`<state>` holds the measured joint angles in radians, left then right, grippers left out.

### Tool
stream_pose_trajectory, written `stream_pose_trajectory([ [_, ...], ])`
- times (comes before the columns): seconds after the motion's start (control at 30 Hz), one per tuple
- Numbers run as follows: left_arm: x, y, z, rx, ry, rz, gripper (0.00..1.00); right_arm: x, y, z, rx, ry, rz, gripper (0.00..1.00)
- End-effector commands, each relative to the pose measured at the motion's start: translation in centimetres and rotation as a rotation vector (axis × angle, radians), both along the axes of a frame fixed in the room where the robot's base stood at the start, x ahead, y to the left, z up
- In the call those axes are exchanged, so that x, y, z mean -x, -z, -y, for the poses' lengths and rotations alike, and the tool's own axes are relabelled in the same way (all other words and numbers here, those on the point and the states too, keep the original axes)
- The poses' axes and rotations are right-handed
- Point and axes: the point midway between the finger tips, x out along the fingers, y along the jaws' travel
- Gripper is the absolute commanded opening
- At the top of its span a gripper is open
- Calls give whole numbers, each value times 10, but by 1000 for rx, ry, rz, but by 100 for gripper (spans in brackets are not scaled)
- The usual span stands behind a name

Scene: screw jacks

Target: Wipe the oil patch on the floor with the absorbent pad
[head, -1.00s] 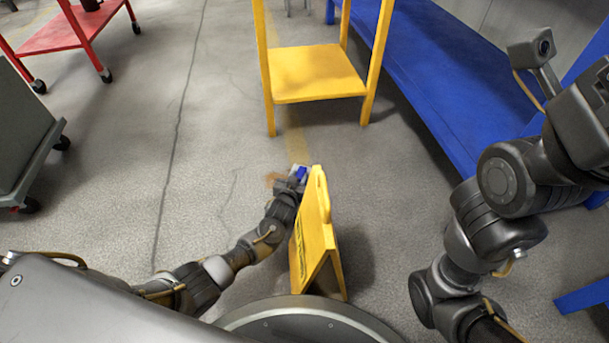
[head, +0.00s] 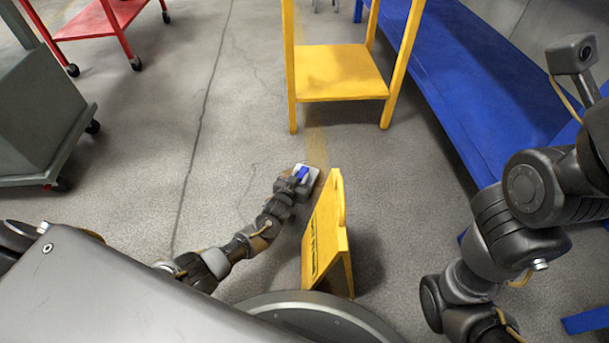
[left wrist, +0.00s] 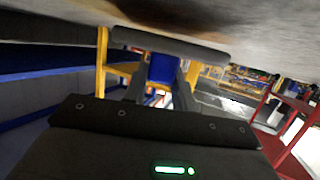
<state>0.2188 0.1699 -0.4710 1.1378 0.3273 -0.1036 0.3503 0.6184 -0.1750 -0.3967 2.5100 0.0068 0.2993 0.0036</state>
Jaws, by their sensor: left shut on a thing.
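My left gripper (head: 293,185) is shut on the blue grip (head: 302,173) of the absorbent pad (head: 311,171), low over the floor beside the yellow sign. In the left wrist view the pad is a grey slab (left wrist: 170,44), with the blue grip (left wrist: 161,70) between the fingers. The oil patch shows in the left wrist view as a dark brown stain (left wrist: 175,12) on the floor beyond the pad. In the head view the pad and gripper hide most or all of it. I cannot tell whether the pad touches the floor. My right gripper is out of view.
A yellow folding floor sign (head: 325,235) stands just right of my left gripper. A yellow table (head: 340,75) stands ahead, with a long blue bench (head: 470,95) to its right. A grey cart (head: 40,110) and a red cart (head: 100,20) are at left. Floor between is clear.

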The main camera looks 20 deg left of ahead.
Motion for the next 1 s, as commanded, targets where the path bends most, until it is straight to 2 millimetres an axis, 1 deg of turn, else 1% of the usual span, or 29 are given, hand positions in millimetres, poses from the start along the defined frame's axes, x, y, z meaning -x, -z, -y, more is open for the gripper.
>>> stream_pose_trajectory([
  [0.03,3,5,-3,-8,-2,-10,0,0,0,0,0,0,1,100],
  [0.17,5,4,-7,-8,-2,-11,0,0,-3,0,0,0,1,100],
  [0.5,17,1,-32,-8,-1,-9,0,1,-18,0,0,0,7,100],
  [0.8,18,0,-36,-4,0,-4,0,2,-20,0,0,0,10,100],
  [1.0,24,-3,-48,-4,1,-3,0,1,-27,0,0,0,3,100],
])
